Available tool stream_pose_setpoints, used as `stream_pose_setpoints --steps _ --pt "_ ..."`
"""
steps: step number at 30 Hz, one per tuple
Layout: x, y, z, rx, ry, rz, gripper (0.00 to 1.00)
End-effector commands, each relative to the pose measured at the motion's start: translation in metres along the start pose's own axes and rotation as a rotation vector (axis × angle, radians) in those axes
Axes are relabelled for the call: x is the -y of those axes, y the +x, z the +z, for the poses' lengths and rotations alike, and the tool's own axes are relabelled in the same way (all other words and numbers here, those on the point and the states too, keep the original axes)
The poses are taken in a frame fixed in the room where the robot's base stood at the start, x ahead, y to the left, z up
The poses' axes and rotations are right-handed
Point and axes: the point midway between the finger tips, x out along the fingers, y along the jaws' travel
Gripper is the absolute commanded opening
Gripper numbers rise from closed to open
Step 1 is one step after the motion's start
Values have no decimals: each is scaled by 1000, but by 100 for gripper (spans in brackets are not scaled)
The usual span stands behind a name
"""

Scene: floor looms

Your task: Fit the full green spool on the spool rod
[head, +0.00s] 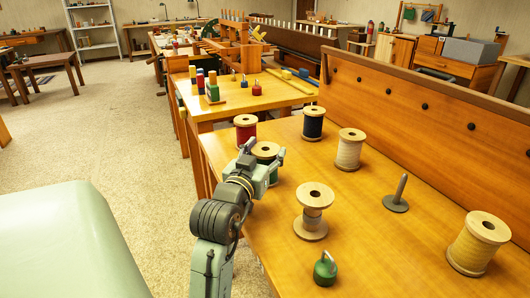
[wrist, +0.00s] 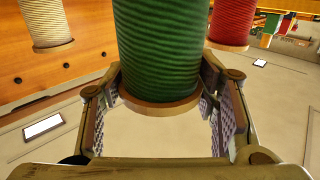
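The green spool (head: 267,151) stands upright at the table's left edge, partly hidden by my gripper in the head view. In the wrist view its green winding (wrist: 158,45) is thick and fills the middle. My gripper (head: 264,149) is at this spool, with one finger on each side of it. The fingers look spread wider than the spool's flange; whether the pads touch it is not clear. The grey spool rod (head: 399,190) stands upright and bare on a round base, to the right on the same table.
A nearly empty spool (head: 313,211) stands between the green spool and the rod. A green hooked weight (head: 325,269) is in front. A pegged board (head: 420,105) runs behind.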

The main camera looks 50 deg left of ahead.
Motion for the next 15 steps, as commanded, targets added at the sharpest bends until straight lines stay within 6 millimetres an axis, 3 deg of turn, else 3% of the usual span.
stream_pose_setpoints --steps 5,15 --pt "0 0 0 0 -1 0 69" --pt "0 0 -1 1 0 -1 69"
